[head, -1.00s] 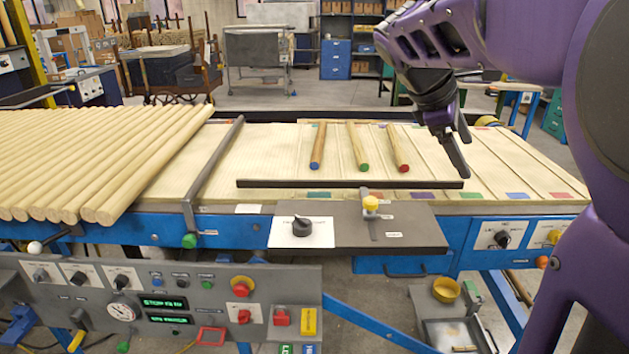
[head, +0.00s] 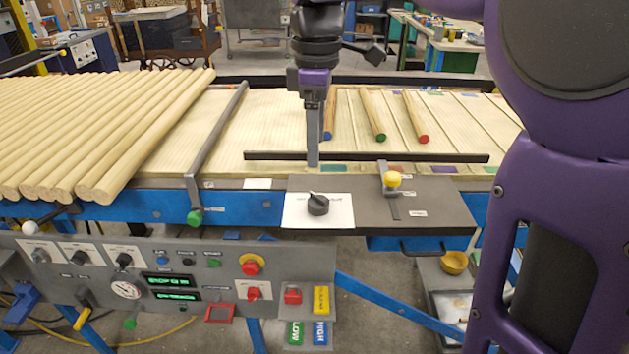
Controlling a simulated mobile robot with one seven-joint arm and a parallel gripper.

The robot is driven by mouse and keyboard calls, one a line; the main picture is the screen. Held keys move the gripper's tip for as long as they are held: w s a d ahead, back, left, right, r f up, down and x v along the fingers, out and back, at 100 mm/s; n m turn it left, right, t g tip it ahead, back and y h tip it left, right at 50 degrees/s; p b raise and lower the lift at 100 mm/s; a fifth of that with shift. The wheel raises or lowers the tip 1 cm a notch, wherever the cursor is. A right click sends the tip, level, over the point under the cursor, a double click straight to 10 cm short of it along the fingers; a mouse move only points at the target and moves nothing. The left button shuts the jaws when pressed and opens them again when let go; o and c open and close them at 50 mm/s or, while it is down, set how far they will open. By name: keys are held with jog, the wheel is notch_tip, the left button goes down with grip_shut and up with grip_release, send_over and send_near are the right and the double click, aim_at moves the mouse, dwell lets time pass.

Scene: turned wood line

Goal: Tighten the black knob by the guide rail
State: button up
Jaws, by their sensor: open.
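The black knob (head: 318,204) sits on a white label plate (head: 336,216) at the left of a dark grey shelf, in front of the conveyor. The guide rail (head: 366,157) is a long dark bar lying across the slatted bed just behind that shelf. My gripper (head: 313,163) points down, above and slightly behind the knob, with its tip near the rail in the picture. The fingers show nearly edge-on, one in front of the other, so the gap between them is hidden. Nothing shows in them, and they look apart from the knob.
A yellow knob (head: 392,179) on a bracket stands right of the black knob. A dark bar with a green knob (head: 195,217) crosses the bed at left, beside many pale dowels (head: 100,140). Three colour-tipped dowels (head: 372,115) lie behind the rail. A control panel (head: 170,280) is below.

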aim_at(316, 196)
notch_tip(316, 196, down, 12)
jog(key=shift+b, duration=1.05)
jog(key=shift+c, duration=0.2)
grip_shut()
